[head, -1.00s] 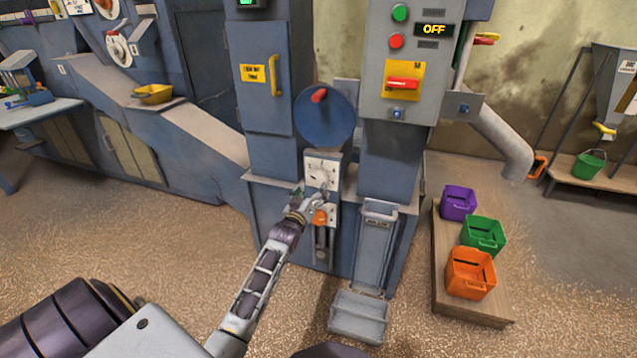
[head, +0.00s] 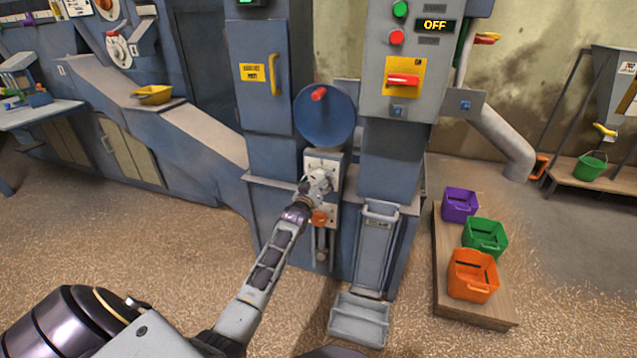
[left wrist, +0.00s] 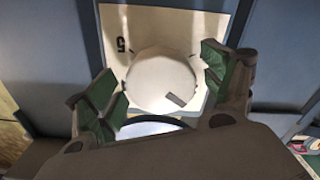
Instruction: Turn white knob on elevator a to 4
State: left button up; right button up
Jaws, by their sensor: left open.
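The white knob (left wrist: 162,82) sits on a pale dial plate (left wrist: 185,24) in the left wrist view. It is round, with a small grey mark at its lower right, and a "5" shows on the plate at upper left. My left gripper (left wrist: 165,95) is open, with one green-padded finger on each side of the knob; I cannot tell whether they touch it. In the head view my left gripper (head: 318,182) is at the dial plate (head: 322,162) on the elevator's front and hides most of the knob. My right gripper is not in view.
An orange knob (head: 320,217) is just below my gripper. A blue wheel with a red handle (head: 324,118) is above the plate. A control box (head: 412,60) reads OFF. Purple (head: 459,204), green (head: 485,238) and orange (head: 472,275) bins stand on a platform at right.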

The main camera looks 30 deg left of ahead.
pick_arm(q)
jog(key=shift+w, duration=0.2)
jog(key=c, duration=1)
jog(key=shift+c, duration=0.2)
